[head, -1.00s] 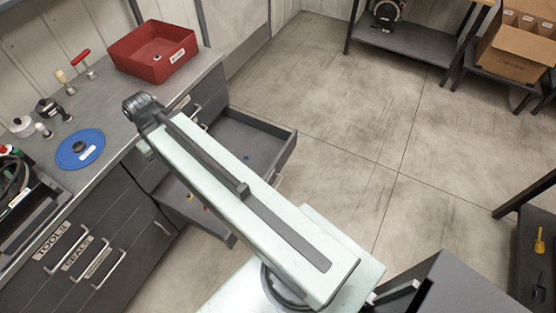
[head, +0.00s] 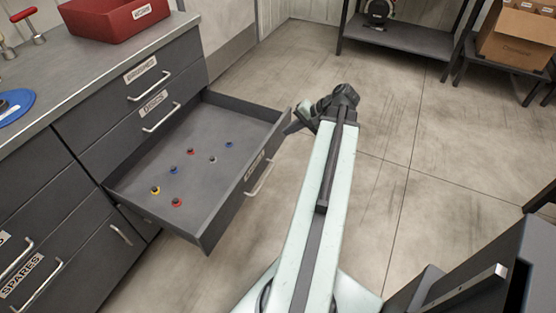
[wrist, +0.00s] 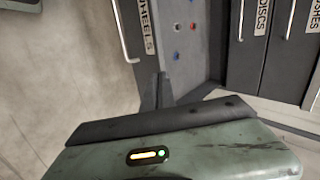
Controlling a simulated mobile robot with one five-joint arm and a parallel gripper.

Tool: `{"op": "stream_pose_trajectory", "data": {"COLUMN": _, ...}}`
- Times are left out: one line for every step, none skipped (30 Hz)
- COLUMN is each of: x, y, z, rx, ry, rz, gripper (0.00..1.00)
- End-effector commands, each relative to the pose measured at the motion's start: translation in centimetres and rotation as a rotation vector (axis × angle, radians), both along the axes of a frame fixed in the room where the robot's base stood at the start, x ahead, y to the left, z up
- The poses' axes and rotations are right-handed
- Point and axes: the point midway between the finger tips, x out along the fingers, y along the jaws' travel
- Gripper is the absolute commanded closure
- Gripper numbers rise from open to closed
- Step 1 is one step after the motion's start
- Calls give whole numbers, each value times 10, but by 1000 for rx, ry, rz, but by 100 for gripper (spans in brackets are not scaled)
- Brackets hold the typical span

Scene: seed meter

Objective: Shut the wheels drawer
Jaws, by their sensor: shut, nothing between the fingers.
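The wheels drawer (head: 225,195) is pulled well out of the grey cabinet in the head view. Several small coloured wheels (head: 176,202) lie spread on its floor. Its front bears a bar handle (head: 262,178); the wrist view shows the WHEELS label (wrist: 146,28) and part of the handle (wrist: 125,35). My gripper (head: 291,127) is shut and empty, at the far outer corner of the drawer front. In the wrist view its fingers (wrist: 157,90) appear close to the drawer's end; I cannot tell whether they touch it.
The DISCS drawer (head: 140,125) above is shut, as are the other drawers in view. A red bin (head: 115,15) and a blue disc (head: 12,106) stand on the worktop. A shelf (head: 400,38) and a cardboard box (head: 520,38) are at the back.

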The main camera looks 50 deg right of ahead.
Motion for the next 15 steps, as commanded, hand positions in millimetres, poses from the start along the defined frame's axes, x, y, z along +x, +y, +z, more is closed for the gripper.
{"op": "stream_pose_trajectory", "data": {"x": -17, "y": -17, "z": -23, "rx": 9, "ry": -23, "rz": -47, "gripper": 100}}
{"op": "stream_pose_trajectory", "data": {"x": -24, "y": -23, "z": -25, "rx": 14, "ry": -35, "rz": -68, "gripper": 100}}
{"op": "stream_pose_trajectory", "data": {"x": -32, "y": -31, "z": -26, "rx": 19, "ry": -50, "rz": -90, "gripper": 100}}
{"op": "stream_pose_trajectory", "data": {"x": -36, "y": -35, "z": -26, "rx": 21, "ry": -57, "rz": -103, "gripper": 100}}
{"op": "stream_pose_trajectory", "data": {"x": -39, "y": -37, "z": -26, "rx": 23, "ry": -63, "rz": -112, "gripper": 100}}
{"op": "stream_pose_trajectory", "data": {"x": -42, "y": -40, "z": -25, "rx": 24, "ry": -68, "rz": -119, "gripper": 100}}
{"op": "stream_pose_trajectory", "data": {"x": -43, "y": -41, "z": -24, "rx": 26, "ry": -71, "rz": -123, "gripper": 100}}
{"op": "stream_pose_trajectory", "data": {"x": -44, "y": -41, "z": -23, "rx": 26, "ry": -72, "rz": -124, "gripper": 100}}
{"op": "stream_pose_trajectory", "data": {"x": -44, "y": -41, "z": -22, "rx": 26, "ry": -72, "rz": -124, "gripper": 100}}
{"op": "stream_pose_trajectory", "data": {"x": -43, "y": -41, "z": -22, "rx": 25, "ry": -72, "rz": -124, "gripper": 100}}
{"op": "stream_pose_trajectory", "data": {"x": -42, "y": -41, "z": -23, "rx": 25, "ry": -71, "rz": -124, "gripper": 100}}
{"op": "stream_pose_trajectory", "data": {"x": -40, "y": -40, "z": -26, "rx": 25, "ry": -71, "rz": -122, "gripper": 100}}
{"op": "stream_pose_trajectory", "data": {"x": -38, "y": -39, "z": -29, "rx": 25, "ry": -71, "rz": -122, "gripper": 100}}
{"op": "stream_pose_trajectory", "data": {"x": -35, "y": -39, "z": -32, "rx": 25, "ry": -70, "rz": -122, "gripper": 100}}
{"op": "stream_pose_trajectory", "data": {"x": -31, "y": -38, "z": -38, "rx": 25, "ry": -70, "rz": -122, "gripper": 100}}
